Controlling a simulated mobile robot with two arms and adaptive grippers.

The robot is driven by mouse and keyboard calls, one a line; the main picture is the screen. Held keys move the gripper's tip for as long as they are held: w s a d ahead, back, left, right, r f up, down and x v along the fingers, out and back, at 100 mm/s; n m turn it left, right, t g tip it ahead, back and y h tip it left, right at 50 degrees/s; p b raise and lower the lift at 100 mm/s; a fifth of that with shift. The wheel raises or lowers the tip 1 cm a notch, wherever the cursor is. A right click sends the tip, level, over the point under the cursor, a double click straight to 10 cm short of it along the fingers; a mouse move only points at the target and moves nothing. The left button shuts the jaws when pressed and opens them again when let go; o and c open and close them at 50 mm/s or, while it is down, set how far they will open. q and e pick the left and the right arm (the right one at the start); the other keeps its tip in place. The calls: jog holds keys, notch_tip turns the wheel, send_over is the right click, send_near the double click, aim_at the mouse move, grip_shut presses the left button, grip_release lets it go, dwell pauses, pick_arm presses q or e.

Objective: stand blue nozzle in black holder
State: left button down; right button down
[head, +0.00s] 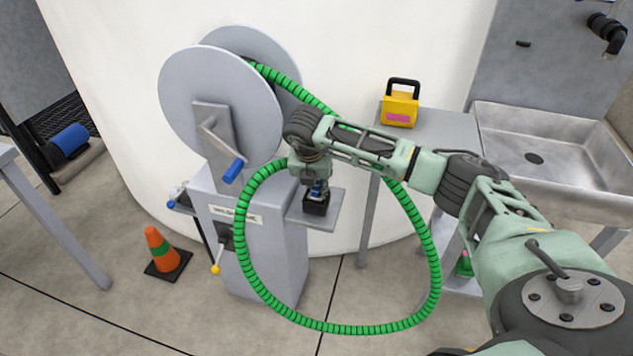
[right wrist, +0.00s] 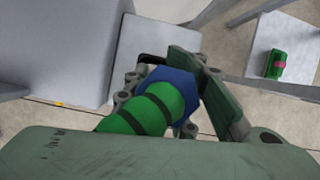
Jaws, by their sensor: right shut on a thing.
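The blue nozzle (head: 318,190) is at the end of the green ribbed hose (head: 432,250). My right gripper (head: 316,183) is shut on it, pointing down. In the right wrist view the nozzle's blue collar (right wrist: 180,88) is between the fingers, with the green hose end (right wrist: 145,112) running to the lower left. The black holder (head: 315,206) sits on a small grey side shelf (head: 329,212), directly under the gripper. The nozzle's lower end is at the holder's top; how deep it sits is hidden. My left gripper is out of view.
The hose reel (head: 222,105) with a blue-handled crank (head: 233,171) stands left of the shelf. The hose hangs in a big loop around my right wrist. A yellow box (head: 399,109) is on the side table (head: 440,135) beside a sink (head: 560,150). A cone (head: 158,250) stands on the floor.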

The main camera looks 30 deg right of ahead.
jog(key=c, duration=1.5)
grip_release()
jog(key=shift+c, duration=0.2)
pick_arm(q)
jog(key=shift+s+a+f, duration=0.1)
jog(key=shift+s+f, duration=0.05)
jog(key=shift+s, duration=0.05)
pick_arm(e)
jog(key=shift+o, duration=0.7)
jog(key=shift+r, duration=0.1)
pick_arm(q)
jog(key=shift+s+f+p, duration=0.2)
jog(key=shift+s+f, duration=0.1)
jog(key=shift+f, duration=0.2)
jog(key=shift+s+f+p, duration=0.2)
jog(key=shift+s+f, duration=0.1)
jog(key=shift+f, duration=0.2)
pick_arm(e)
jog(key=v, duration=1.2)
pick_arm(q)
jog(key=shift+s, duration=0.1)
pick_arm(e)
jog(key=shift+w, duration=0.1)
